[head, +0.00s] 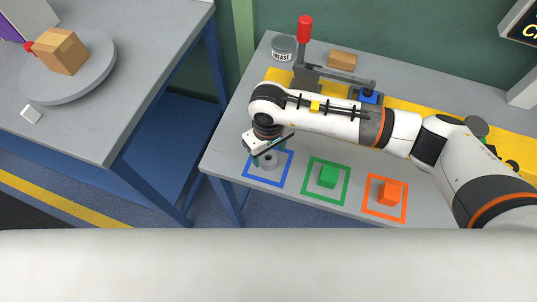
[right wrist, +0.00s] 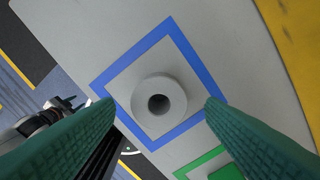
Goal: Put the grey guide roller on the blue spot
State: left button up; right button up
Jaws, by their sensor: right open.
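The grey guide roller (right wrist: 159,102) is a short cylinder with a dark hole in its top. It stands upright inside the blue square outline, the blue spot (right wrist: 185,40), in the right wrist view. In the head view the roller (head: 269,160) sits within the blue outline (head: 284,178), partly covered by my right gripper. My right gripper (right wrist: 160,108) is open, with its green fingers on either side of the roller and apart from it in the right wrist view. In the head view the right gripper (head: 266,154) is just above the roller. My left gripper is not in view.
A green block (head: 327,176) stands in a green outline, and an orange block (head: 389,193) in an orange outline. Another table (head: 120,90) stands at the left across a gap.

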notch_tip(320, 180, up, 9)
jog(key=b, duration=0.2)
jog(key=shift+r, duration=0.1)
dwell(0.5)
